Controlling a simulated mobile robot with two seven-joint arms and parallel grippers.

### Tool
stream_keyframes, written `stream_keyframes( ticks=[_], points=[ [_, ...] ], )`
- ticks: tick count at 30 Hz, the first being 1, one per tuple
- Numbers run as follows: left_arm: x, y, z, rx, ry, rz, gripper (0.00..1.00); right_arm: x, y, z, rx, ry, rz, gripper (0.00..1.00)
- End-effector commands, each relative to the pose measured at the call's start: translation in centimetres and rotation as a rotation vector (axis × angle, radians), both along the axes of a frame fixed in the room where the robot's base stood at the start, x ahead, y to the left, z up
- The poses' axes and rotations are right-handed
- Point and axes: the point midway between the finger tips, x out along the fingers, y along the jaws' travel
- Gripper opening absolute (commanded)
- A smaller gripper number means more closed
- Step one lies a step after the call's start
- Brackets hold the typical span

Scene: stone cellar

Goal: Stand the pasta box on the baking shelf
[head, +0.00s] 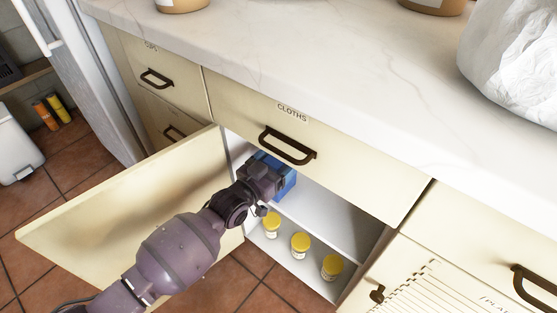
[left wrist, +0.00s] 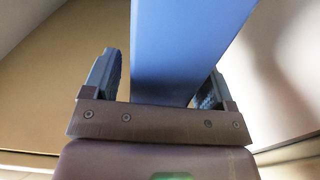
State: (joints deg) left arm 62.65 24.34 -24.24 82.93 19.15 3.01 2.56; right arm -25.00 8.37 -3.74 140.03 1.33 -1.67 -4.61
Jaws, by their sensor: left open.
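A blue box (head: 287,188), which I take to be the pasta box, is on the upper level of the open cupboard under the counter. My left gripper (head: 272,175) reaches into the cupboard and hides much of the box. In the left wrist view the blue box (left wrist: 190,45) stands between the two fingers of my left gripper (left wrist: 160,82). The fingers are open, with a gap at the left finger; the right finger is close to the box. The shelf (head: 330,232) under the box shows bare to its right. I cannot tell whether a label marks this shelf. My right gripper is not in view.
Several yellow-lidded jars (head: 300,244) stand on the lower level. The open cupboard door (head: 130,200) is at the left of my arm. The drawer labelled CLOTHS (head: 330,150) and its handle are just above the opening. A white bag (head: 515,65) sits on the counter.

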Motion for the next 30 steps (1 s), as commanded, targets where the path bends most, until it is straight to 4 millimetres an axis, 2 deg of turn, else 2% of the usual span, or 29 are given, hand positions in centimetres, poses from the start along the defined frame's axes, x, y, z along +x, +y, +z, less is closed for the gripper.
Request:
stream_keyframes(
  ticks=[4,18,24,30],
  points=[
    [-1.8,1.5,0.6,0.003,-0.006,0.000,0.79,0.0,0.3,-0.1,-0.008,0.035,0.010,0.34],
    [-7.7,5.7,0.3,0.002,-0.003,0.000,0.79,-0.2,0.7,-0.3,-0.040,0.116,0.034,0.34],
    [-8.7,6.4,0.2,0.001,-0.002,0.000,0.79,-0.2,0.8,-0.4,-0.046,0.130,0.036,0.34],
    [-8.8,6.4,0.1,0.000,-0.001,0.000,0.79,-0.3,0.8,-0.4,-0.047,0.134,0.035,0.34]
  ],
)
